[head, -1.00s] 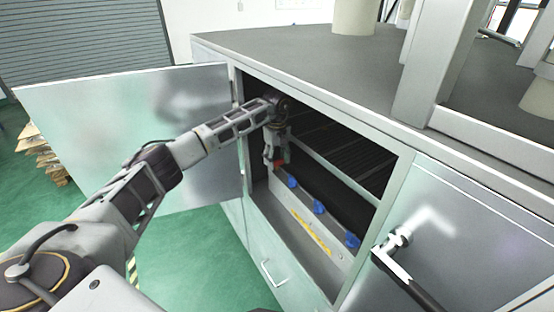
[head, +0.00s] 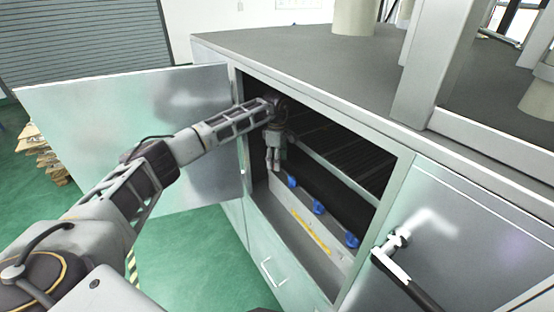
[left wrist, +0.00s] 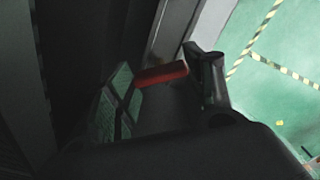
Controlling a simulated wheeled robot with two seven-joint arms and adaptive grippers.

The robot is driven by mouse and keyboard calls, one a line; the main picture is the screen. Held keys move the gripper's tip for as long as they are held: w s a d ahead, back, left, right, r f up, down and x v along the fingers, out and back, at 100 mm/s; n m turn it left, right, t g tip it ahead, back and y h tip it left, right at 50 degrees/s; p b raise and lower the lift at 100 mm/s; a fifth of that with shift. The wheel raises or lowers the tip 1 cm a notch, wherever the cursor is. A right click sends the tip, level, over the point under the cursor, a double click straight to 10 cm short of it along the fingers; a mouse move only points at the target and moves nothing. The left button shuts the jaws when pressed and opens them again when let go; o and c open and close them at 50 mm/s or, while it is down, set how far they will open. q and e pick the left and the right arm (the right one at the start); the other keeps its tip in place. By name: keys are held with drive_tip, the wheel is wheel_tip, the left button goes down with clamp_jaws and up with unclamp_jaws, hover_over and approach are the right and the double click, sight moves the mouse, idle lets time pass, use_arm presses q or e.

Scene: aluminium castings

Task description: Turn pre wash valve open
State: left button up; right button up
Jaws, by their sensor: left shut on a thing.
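A red valve handle (left wrist: 162,73) shows in the left wrist view between the two fingers of my left gripper (left wrist: 168,82). In the head view my left gripper (head: 273,160) is inside the open cabinet, at the far left end of the row of valves, and it hides the red handle there. The gripper is shut on the red handle. Several blue valve handles (head: 318,207) stand in a row to its right along a pale panel. No label on the valves is readable.
The cabinet door (head: 130,135) stands open to the left, behind my left arm. A yellow strip (head: 312,233) runs along the panel below the valves. Green floor lies below.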

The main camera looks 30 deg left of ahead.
use_arm(q)
drive_tip(key=shift+n, duration=1.8)
drive_tip(key=n, duration=0.3)
drive_tip(key=shift+n+p, duration=0.3)
drive_tip(key=shift+n, duration=0.1)
drive_tip(key=shift+r+n, duration=0.1)
drive_tip(key=shift+n, duration=1.6)
use_arm(e)
drive_tip(key=shift+s+r, duration=0.15)
drive_tip(key=shift+r, duration=0.35)
use_arm(q)
drive_tip(key=o, duration=0.8)
drive_tip(key=shift+o, duration=1)
use_arm(e)
drive_tip(key=shift+a, duration=0.4)
